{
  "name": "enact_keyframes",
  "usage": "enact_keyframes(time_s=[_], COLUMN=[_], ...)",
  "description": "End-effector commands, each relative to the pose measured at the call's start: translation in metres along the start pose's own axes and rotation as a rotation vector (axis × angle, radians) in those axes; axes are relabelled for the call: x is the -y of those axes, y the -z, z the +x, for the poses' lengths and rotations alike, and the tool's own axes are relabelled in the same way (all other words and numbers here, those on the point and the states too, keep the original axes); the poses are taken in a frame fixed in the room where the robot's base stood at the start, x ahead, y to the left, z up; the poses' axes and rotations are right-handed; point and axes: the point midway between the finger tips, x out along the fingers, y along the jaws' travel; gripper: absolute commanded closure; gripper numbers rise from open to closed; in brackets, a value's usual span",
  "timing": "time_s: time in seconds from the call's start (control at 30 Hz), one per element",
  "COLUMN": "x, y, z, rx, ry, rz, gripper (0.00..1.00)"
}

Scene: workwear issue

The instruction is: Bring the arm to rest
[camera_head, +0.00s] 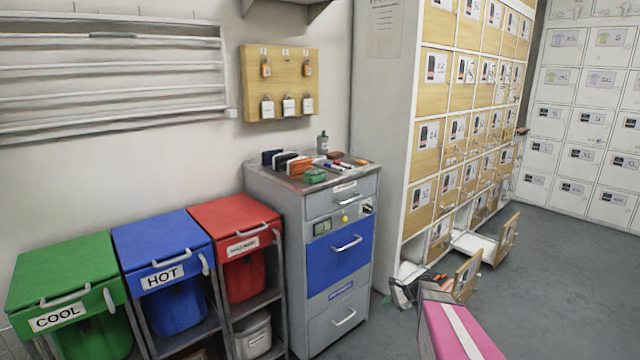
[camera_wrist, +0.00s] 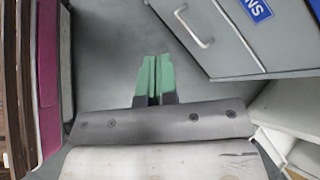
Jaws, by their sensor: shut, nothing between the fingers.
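My gripper (camera_wrist: 153,75) shows in the wrist view with its two green fingertips together, shut and empty. Grey floor shows beyond the tips. The tips are apart from the grey cabinet (camera_wrist: 222,55), whose drawer with a handle and blue label is at the upper right. The whole grey cabinet (camera_head: 293,262) stands in the middle there, with a blue drawer.
A pink thing with a white stripe (camera_head: 450,340) is at the bottom right. Low locker doors (camera_head: 467,276) stand open beside the cabinet. Green (camera_head: 66,268), blue (camera_head: 160,240) and red (camera_head: 236,212) lidded bins stand left. Floor (camera_head: 570,290) is clear at right.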

Motion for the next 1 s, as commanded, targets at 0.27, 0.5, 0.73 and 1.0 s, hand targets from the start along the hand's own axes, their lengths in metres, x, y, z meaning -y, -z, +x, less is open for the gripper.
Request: enact_keyframes(time_s=[0.27, 0.5, 0.73, 1.0], x=[-0.088, -0.130, -0.136, -0.136], y=[-0.137, -0.196, -0.208, -0.208], z=[-0.008, -0.038, -0.049, -0.049], rx=[-0.303, -0.444, -0.479, -0.479], ry=[-0.439, -0.763, -0.863, -0.863], rz=[-0.675, -1.110, -1.228, -1.228], gripper=[1.00, 1.00, 1.00, 1.00])
